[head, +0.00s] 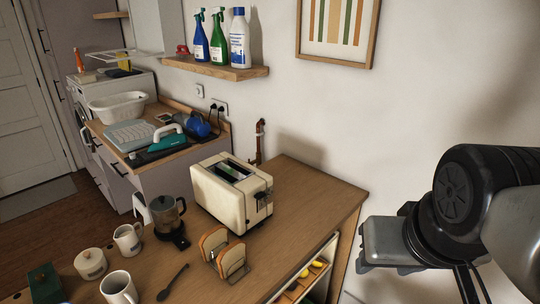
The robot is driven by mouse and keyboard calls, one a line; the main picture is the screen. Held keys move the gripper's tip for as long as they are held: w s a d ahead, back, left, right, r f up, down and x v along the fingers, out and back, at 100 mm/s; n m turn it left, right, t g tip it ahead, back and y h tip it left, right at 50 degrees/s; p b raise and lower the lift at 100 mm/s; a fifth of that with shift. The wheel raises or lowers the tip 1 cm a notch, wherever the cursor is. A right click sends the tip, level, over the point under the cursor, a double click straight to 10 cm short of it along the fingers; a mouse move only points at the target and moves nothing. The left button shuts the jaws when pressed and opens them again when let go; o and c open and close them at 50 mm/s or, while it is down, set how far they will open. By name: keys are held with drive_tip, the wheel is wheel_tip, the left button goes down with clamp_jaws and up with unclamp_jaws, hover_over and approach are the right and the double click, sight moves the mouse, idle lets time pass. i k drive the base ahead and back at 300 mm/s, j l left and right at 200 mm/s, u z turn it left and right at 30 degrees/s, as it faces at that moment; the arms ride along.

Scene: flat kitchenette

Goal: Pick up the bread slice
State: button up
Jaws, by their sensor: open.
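Bread slices stand upright in a small wire rack (235,268) on the wooden counter. One bread slice (213,241) is at the left of the rack, and another slice (231,257) stands close beside it on the right. My gripper (364,243) is at the right of the picture, well apart from the bread and past the counter's right edge. It is open, and I see nothing held in it; its fingers are seen only partly.
A cream toaster (231,196) stands behind the rack. A glass coffee press (168,220), a dark spoon (173,283), a white mug (118,288) and a jug (128,239) are to the left. The counter (300,215) is clear right of the toaster. A wall shelf (215,68) holds bottles.

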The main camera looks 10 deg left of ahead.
sight(215, 237)
drive_tip(key=i+l+u, duration=0.15)
drive_tip(key=u, duration=1.4)
drive_tip(key=i+l+z, duration=0.2)
